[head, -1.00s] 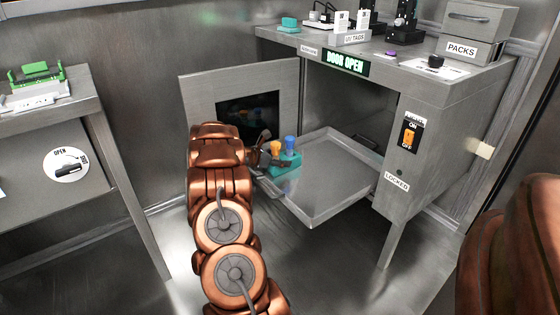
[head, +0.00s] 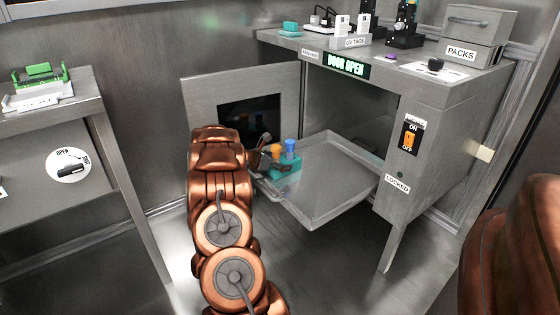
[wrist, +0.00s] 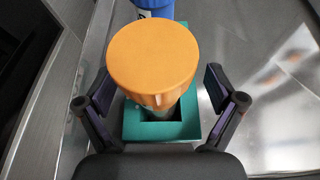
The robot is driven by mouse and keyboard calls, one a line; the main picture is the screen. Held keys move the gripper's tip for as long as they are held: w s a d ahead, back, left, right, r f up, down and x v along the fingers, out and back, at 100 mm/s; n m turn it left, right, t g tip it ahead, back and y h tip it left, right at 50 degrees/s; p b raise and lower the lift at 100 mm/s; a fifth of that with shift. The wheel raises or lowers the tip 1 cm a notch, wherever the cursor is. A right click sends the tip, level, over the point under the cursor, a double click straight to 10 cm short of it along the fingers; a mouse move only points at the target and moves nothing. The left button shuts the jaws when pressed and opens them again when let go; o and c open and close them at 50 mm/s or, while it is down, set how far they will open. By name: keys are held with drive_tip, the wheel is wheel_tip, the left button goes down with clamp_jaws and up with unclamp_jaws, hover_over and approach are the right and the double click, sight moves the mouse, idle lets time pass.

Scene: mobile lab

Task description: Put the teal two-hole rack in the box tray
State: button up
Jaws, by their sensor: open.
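The teal two-hole rack (head: 285,166) sits on the left part of the pulled-out metal box tray (head: 325,190). It holds an orange-capped tube (head: 276,150) and a blue-capped tube (head: 290,146). In the wrist view the teal rack (wrist: 197,118) lies under the orange cap (wrist: 153,62), with the blue cap (wrist: 152,8) behind it. My gripper (wrist: 164,92) is open, with one finger on each side of the orange-capped tube and apart from it. In the head view my gripper (head: 262,160) is beside the rack's left end, partly hidden by my arm.
The box's open door (head: 243,100) stands close behind and left of my arm. The box body with its switch panel (head: 410,135) bounds the tray on the right. The rest of the tray is bare. A side table (head: 45,115) stands at the left.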

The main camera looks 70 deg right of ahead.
drive_tip(key=shift+s+a+f, duration=0.1)
drive_tip(key=shift+s+f, duration=0.05)
drive_tip(key=shift+f, duration=0.25)
drive_tip(key=shift+s+a+f, duration=0.1)
drive_tip(key=shift+s+f, duration=0.05)
drive_tip(key=shift+f, duration=0.25)
drive_tip(key=shift+d+r+y+p, duration=0.15)
drive_tip(key=shift+r+y+p, duration=0.15)
drive_tip(key=shift+p, duration=0.6)
drive_tip(key=p+v, duration=0.3)
drive_tip(key=v, duration=0.9)
drive_tip(key=shift+w+r, duration=0.2)
drive_tip(key=shift+r, duration=0.25)
